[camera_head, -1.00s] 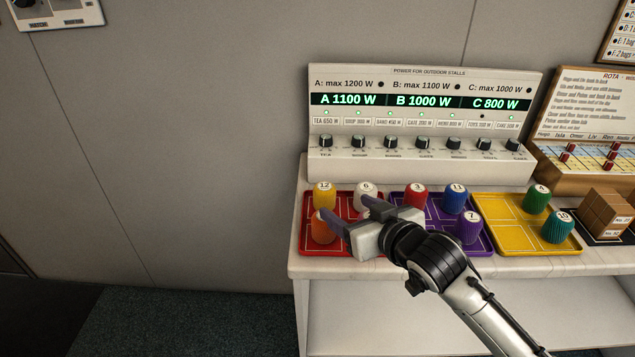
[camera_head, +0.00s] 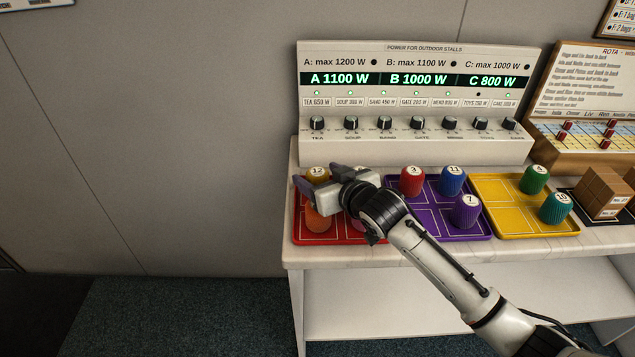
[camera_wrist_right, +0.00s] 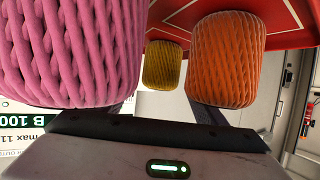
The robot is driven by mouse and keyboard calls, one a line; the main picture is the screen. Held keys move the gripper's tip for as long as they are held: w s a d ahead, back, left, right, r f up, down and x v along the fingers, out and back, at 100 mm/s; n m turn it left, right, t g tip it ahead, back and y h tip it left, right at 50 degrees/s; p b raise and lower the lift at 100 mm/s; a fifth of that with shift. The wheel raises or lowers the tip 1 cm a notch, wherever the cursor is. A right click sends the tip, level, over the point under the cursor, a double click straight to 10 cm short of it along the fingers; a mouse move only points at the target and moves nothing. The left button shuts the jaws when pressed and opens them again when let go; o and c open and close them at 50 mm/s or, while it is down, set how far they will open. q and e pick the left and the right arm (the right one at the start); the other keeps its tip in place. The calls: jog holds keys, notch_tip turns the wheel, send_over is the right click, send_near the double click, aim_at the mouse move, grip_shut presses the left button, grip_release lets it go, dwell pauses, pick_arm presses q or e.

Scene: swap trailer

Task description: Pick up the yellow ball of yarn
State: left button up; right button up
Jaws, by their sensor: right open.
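The yellow ball of yarn (camera_head: 317,174), labelled 12, stands in the back left of the red tray (camera_head: 298,237). It also shows in the right wrist view (camera_wrist_right: 163,66), farther off than its neighbours and roughly between my fingers. My right gripper (camera_head: 314,182) is open over the red tray, its fingers reaching toward the yellow yarn and partly covering it. I cannot tell whether they touch it. The right wrist view shows the fingers partly hidden behind nearer yarn. My left gripper is in neither view.
An orange yarn (camera_wrist_right: 226,60) and a pink yarn (camera_wrist_right: 82,52) stand close to my gripper. A purple tray (camera_head: 432,224) and a yellow tray (camera_head: 511,209) hold more yarn to the right. A power panel (camera_head: 415,150) stands behind. The counter (camera_head: 400,252) ends just left of the red tray.

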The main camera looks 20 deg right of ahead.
jog(key=shift+w+f, duration=0.2)
jog(key=shift+w, duration=0.3)
jog(key=c, duration=1.1)
